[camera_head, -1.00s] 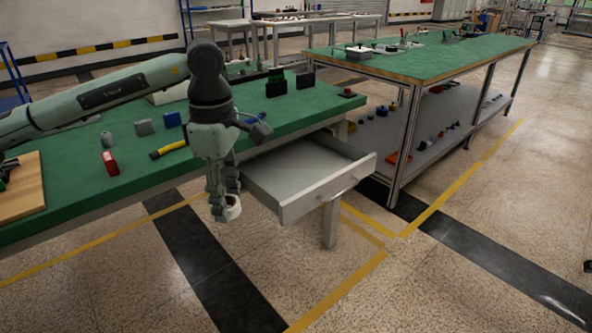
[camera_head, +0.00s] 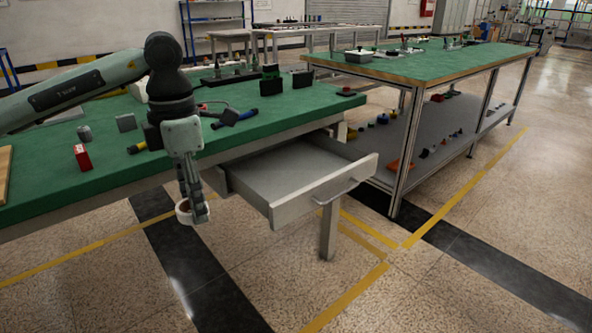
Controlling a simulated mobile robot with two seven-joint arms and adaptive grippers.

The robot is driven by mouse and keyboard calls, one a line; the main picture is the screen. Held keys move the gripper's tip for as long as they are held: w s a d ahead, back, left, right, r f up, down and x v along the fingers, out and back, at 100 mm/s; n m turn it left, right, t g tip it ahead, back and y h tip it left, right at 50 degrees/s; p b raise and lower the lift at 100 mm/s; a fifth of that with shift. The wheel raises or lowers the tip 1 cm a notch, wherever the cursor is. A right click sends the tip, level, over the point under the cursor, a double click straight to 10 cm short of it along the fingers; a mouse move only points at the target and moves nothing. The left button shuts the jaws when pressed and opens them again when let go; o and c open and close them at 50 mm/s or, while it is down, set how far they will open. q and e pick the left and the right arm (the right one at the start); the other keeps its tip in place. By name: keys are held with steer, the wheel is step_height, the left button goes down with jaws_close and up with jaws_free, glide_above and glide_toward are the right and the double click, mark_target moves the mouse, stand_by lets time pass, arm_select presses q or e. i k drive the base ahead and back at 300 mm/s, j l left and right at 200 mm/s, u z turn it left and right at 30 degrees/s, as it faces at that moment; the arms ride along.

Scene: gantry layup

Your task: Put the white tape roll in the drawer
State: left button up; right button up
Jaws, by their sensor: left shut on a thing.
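My left gripper (camera_head: 192,208) is shut on the white tape roll (camera_head: 184,213), which hangs low between the fingertips in front of the green bench. The fingers hide part of the roll. The grey drawer (camera_head: 298,203) under the bench is pulled out and looks empty. The gripper with the roll is to the left of the drawer, apart from it. My right gripper is not in view.
The green bench (camera_head: 50,190) carries a red box (camera_head: 82,157), grey blocks, a blue-handled tool (camera_head: 235,117) and black holders (camera_head: 271,80). A second green table (camera_head: 420,62) with a lower shelf stands at the right. The floor before the drawer is clear.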

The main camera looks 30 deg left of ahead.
mark_target(306, 180)
steer(key=i, duration=0.85)
